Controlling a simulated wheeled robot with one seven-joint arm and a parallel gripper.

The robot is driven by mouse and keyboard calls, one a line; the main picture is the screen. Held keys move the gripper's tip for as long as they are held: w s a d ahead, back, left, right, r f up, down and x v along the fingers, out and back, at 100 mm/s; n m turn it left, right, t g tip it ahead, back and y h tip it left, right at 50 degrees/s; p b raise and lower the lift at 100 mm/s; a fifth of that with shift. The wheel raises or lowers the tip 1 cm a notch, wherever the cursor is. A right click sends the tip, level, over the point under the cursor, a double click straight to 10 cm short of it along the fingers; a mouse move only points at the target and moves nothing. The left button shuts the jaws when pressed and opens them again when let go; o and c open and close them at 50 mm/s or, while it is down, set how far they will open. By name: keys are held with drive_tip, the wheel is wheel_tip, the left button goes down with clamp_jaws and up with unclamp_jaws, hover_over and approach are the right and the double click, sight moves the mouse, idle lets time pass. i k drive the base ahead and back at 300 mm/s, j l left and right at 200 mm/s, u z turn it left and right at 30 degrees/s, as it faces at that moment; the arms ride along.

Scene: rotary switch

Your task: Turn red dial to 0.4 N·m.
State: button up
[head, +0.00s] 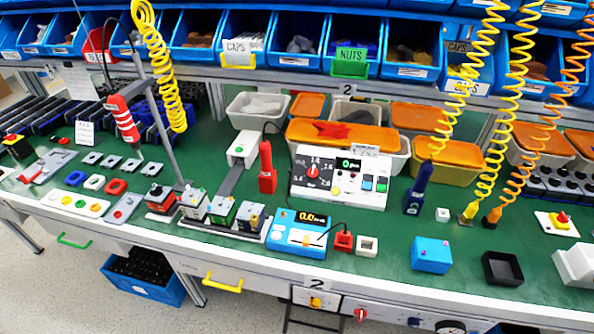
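A white control box (340,195) stands on the green bench near the middle of the head view. Small buttons and blue and green rocker switches sit on the same face. My gripper is not in view.
A red upright tool (266,168) stands just left of the box. A blue tester (298,232) with a yellow readout is in front, beside a small red block (344,241). A dark blue tool (418,188) stands to the right. Bins line the back; coiled hoses hang at right.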

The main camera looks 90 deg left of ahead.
sight(313, 172)
drive_tip(key=u, duration=2.5)
